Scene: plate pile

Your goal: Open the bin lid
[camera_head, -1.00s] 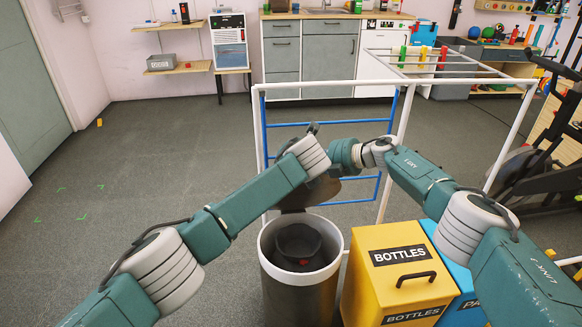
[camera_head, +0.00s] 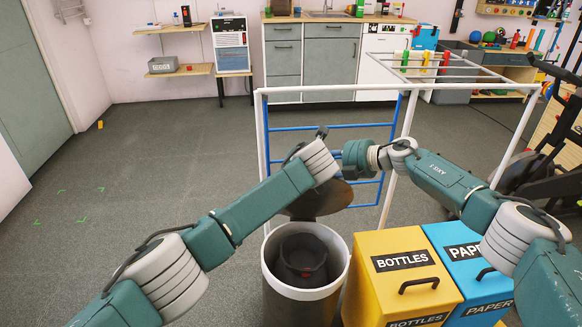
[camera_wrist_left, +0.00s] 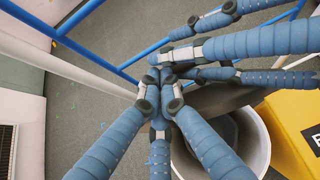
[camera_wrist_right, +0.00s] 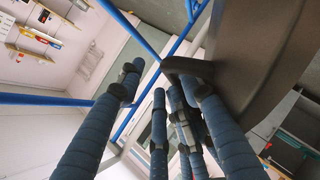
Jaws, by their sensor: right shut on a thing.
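The bin (camera_head: 343,278) is a round grey bin with a white rim, front centre in the head view. Its dark round lid (camera_head: 322,203) is tilted up at the bin's back side, so the bin's mouth is open. A dark object with a red spot shows inside. My left gripper (camera_wrist_left: 162,95) is above the back of the bin, its blue fingers drawn together with nothing visible between them. My right gripper (camera_wrist_right: 160,85) is shut on the lid, whose dark edge and disc (camera_wrist_right: 260,60) fill the right of the right wrist view. The two grippers' fingers are very close together.
A yellow bottles box (camera_head: 405,278) and a blue paper box (camera_head: 480,270) stand right of the bin. A white and blue rack frame (camera_head: 258,150) stands just behind it. An exercise machine (camera_head: 550,165) is at right.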

